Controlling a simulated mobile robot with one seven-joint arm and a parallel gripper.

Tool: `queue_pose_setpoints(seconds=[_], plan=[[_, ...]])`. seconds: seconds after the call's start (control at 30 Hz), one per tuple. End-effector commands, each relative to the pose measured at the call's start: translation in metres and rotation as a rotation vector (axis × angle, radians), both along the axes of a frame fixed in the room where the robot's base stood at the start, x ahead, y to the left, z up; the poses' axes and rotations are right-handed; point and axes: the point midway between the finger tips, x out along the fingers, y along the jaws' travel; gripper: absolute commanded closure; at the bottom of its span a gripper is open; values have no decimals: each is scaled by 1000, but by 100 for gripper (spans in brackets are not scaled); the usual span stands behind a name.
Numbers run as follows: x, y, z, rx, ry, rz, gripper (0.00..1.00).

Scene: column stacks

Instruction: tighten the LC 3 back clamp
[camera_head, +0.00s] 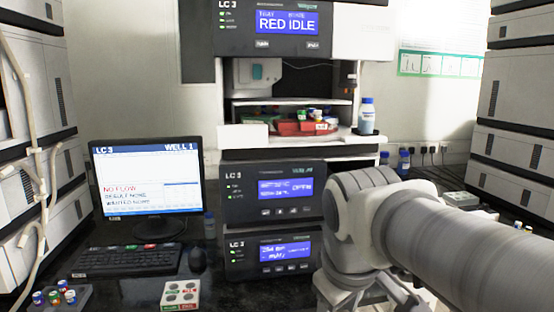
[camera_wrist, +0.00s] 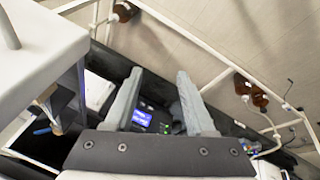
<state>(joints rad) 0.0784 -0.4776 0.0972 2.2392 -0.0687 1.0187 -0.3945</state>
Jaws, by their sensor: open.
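The LC 3 stack (camera_head: 272,178) stands in the middle of the head view, with lit screens on its modules. Its top display (camera_head: 287,22) reads RED IDLE. I cannot make out the back clamp in either view; the back of the stack is hidden in the head view. My gripper (camera_wrist: 158,76) shows in the wrist view with two grey fingers apart and nothing between their tips. Beyond the fingers is a dark unit with a small blue screen (camera_wrist: 141,118). In the head view my arm covers the right of the stack's lower part, and I cannot make out the fingers there.
A monitor (camera_head: 148,180) reading NO FLOW, a keyboard (camera_head: 125,260) and a mouse (camera_head: 197,259) are left of the stack. A blue-capped bottle (camera_head: 367,118) stands on its ledge. Instrument stacks flank both sides.

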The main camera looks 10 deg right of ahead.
Motion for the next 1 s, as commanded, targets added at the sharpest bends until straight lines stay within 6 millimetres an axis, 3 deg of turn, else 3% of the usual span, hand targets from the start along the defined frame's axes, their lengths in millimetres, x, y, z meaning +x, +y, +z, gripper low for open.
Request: queue_pose_setpoints(seconds=[0.03,0.1,0.4,0.7,1.0], plan=[[14,-2,32,-33,31,56,45],[32,-5,54,-79,72,140,45],[118,-29,133,-191,226,458,45],[199,-71,183,-205,340,768,45],[258,-131,207,-153,383,1040,45]])
